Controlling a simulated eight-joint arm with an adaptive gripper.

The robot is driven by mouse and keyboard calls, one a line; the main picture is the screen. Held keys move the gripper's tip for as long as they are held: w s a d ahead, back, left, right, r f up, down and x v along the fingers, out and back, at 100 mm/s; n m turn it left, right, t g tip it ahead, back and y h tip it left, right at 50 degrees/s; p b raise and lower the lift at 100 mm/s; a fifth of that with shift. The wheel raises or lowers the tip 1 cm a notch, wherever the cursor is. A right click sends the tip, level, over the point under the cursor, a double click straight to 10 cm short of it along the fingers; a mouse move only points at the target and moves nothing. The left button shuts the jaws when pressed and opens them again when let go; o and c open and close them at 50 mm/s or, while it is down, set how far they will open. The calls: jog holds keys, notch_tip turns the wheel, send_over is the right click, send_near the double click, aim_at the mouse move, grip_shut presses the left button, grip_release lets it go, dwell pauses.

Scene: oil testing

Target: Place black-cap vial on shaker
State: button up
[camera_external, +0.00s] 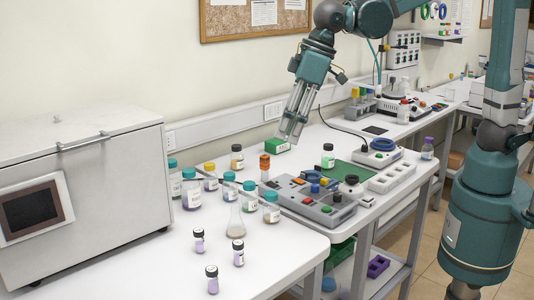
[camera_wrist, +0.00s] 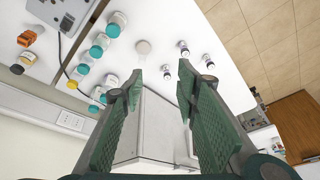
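Three small vials with black caps and purple contents stand upright on the front of the white bench: one at left (camera_external: 199,240), one at right (camera_external: 238,253) and one nearest the camera (camera_external: 212,280). Small dark-capped vials also show at the top of the wrist view (camera_wrist: 183,48). My gripper (camera_external: 291,134) hangs above the bench, behind and to the right of these vials, apart from them. In the wrist view its green fingers (camera_wrist: 161,72) are spread with nothing between them. A white device with a blue ring on top (camera_external: 383,148) may be the shaker; I cannot tell for sure.
Several teal-capped bottles (camera_external: 191,190) and a flask (camera_external: 235,222) stand behind the vials. A grey box-shaped machine (camera_external: 110,205) fills the left. The bench's front corner is clear.

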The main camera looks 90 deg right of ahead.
jog(key=s+d+r+t, duration=0.1)
jog(key=s+d, duration=0.4)
jog(key=s, duration=0.3)
jog(key=s+d+r, duration=0.2)
jog(key=s+d, duration=0.3)
jog(key=s, duration=0.2)
jog(key=s+d+f+t, duration=0.1)
jog(key=s+d+f, duration=0.1)
jog(key=s, duration=0.5)
jog(key=s+d+f+t, duration=0.1)
jog(key=s+d+f, duration=0.2)
jog(key=s+d, duration=0.2)
jog(key=s, duration=0.3)
jog(key=shift+f+h, duration=0.3)
jog(key=shift+f, duration=0.05)
jog(key=shift+s, duration=0.1)
